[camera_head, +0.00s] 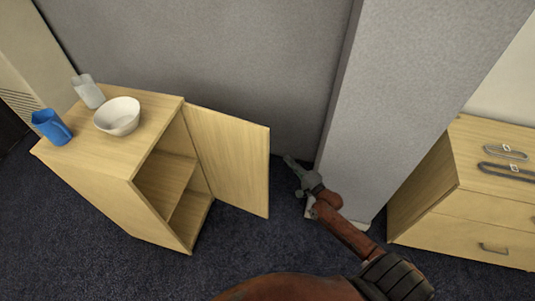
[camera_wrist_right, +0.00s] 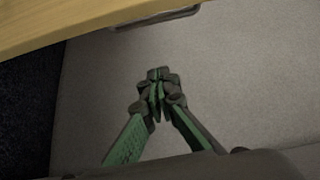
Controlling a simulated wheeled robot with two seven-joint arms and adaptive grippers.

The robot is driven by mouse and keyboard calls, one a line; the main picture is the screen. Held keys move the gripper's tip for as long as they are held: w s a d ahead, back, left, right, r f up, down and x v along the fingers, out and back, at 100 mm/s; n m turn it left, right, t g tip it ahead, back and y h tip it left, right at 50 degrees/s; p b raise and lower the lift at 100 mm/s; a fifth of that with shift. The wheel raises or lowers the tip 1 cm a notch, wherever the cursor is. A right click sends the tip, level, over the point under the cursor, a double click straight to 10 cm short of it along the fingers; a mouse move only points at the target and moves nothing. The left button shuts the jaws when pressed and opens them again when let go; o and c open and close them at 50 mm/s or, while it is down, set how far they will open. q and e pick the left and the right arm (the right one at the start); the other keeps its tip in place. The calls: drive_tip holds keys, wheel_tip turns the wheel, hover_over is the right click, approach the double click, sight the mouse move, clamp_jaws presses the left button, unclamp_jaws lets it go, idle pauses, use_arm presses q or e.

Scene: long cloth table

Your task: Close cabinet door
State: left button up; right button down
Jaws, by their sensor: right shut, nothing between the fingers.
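A light wood cabinet (camera_head: 110,195) stands at the left in the head view. Its door (camera_head: 232,160) hangs wide open, swung out to the right, and the shelf inside shows. My right gripper (camera_head: 289,160) is just right of the door's free edge, a small gap apart in the picture. In the right wrist view its fingers (camera_wrist_right: 158,80) meet and hold nothing. A strip of light wood (camera_wrist_right: 90,22) crosses the top left of that view; I cannot tell for sure which part it is. My left gripper is not in view.
A white bowl (camera_head: 117,116), a blue cup (camera_head: 51,127) and a pale cup (camera_head: 88,91) stand on the cabinet top. A grey pillar (camera_head: 400,90) rises close behind my right gripper. A wooden drawer unit (camera_head: 470,205) stands at the right. Dark carpet (camera_head: 240,245) lies clear in front.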

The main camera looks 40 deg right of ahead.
drive_tip(key=w+a+r+b, duration=0.1)
drive_tip(key=w+a, duration=0.3)
drive_tip(key=w, duration=0.5)
drive_tip(key=shift+r, duration=0.1)
idle(0.4)
